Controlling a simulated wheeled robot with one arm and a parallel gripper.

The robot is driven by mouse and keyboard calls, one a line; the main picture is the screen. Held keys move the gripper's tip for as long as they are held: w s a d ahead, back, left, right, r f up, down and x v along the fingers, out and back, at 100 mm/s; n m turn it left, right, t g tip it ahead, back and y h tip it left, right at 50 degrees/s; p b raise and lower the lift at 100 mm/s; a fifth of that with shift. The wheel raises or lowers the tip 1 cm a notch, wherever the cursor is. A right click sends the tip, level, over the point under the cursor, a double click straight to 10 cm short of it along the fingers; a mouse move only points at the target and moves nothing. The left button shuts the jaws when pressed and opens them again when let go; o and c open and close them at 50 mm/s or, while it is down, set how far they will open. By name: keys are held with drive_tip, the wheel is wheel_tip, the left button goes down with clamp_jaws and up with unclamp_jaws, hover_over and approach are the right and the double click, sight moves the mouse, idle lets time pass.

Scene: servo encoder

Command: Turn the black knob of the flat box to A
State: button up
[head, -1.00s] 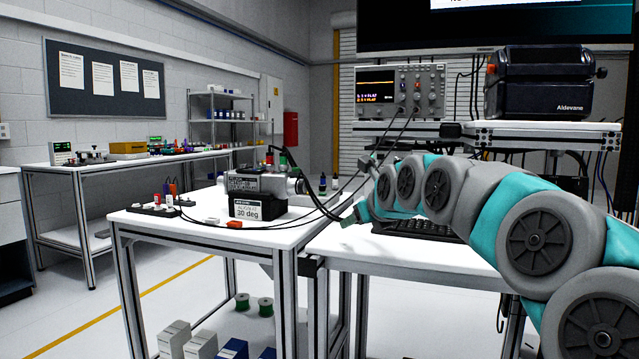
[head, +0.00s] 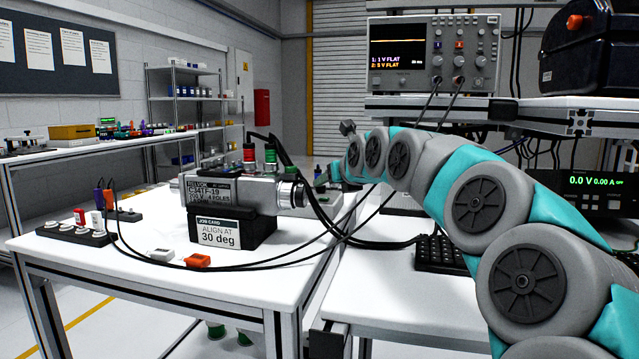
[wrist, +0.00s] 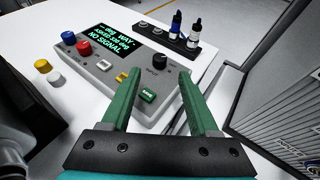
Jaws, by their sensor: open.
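The flat box (wrist: 107,72) is light grey and lies on the white bench in the wrist view. Its dark screen (wrist: 107,43) shows green text including "NO SIGNAL". The black knob (wrist: 159,61) stands on the box's top near its right end; I cannot read which mark it points to. My gripper (wrist: 156,76) is open, with its green fingers spread either side of the knob's line and the knob beyond the tips, apart from them. Nothing is between the fingers. In the head view my gripper (head: 322,181) is small and partly hidden behind the motor.
On the box are a red terminal (wrist: 83,48), a blue one (wrist: 68,38) and a green button (wrist: 148,96). In the head view, a silver motor (head: 235,190) and black cables (head: 310,190) crowd this bench.

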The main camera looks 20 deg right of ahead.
sight(321, 189)
drive_tip(key=p+x, duration=0.1)
drive_tip(key=x, duration=0.4)
drive_tip(key=shift+a+r, duration=0.1)
drive_tip(key=shift+x, duration=0.85)
drive_tip(key=shift+s, duration=0.1)
clamp_jaws()
